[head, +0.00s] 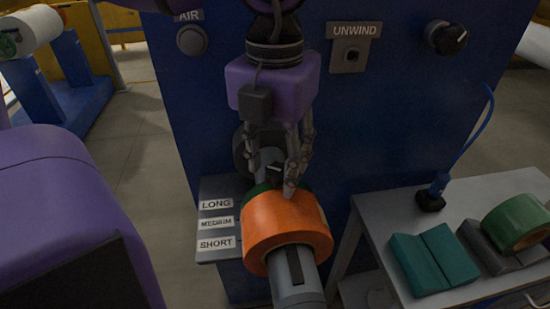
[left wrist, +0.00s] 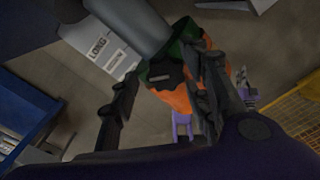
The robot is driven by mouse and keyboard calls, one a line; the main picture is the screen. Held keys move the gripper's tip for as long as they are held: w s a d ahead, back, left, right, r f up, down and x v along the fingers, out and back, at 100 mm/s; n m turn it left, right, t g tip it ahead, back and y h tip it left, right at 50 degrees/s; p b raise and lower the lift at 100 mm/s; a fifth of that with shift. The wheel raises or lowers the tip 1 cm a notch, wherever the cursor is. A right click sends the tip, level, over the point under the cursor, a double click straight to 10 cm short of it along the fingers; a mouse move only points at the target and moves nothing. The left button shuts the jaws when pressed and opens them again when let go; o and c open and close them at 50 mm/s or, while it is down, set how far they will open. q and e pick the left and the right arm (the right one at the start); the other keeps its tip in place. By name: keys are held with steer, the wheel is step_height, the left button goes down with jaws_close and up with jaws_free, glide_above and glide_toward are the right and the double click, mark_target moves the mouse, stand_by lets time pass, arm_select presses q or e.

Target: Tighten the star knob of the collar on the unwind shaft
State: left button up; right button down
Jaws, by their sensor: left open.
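The unwind shaft (head: 290,272) sticks out of the blue machine panel toward me and carries an orange roll (head: 285,222). A green collar (head: 257,189) sits on the shaft just behind the roll; it also shows in the left wrist view (left wrist: 187,48). Its black star knob (left wrist: 166,75) faces the wrist camera, and in the head view my fingers partly hide it. My left gripper (head: 279,172) points down over the collar, open. In the left wrist view its fingers stand apart on either side of the knob; I cannot tell whether they touch it.
The panel has an AIR knob (head: 192,40), an UNWIND switch plate (head: 355,47) and a black dial (head: 446,37). A LONG/MEDIUM/SHORT label plate (head: 207,190) is left of the shaft. A grey table (head: 385,205) at right holds teal blocks (head: 435,255) and a green roll (head: 517,222).

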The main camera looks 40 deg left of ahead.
arm_select(q)
steer(key=shift+c, duration=0.2)
steer(key=c, duration=1)
steer(key=shift+m, duration=0.3)
steer(key=m+b, duration=0.2)
steer(key=shift+w+f+m, duration=0.1)
steer(key=shift+f+m, duration=0.05)
steer(key=shift+m, duration=0.15)
steer(key=m+b, duration=0.1)
steer(key=m, duration=0.2)
steer(key=shift+b, duration=0.4)
steer(key=m+b, duration=0.1)
steer(key=m, duration=0.2)
steer(key=shift+w, duration=0.1)
steer(key=shift+m, duration=0.6)
steer(key=shift+b, duration=0.3)
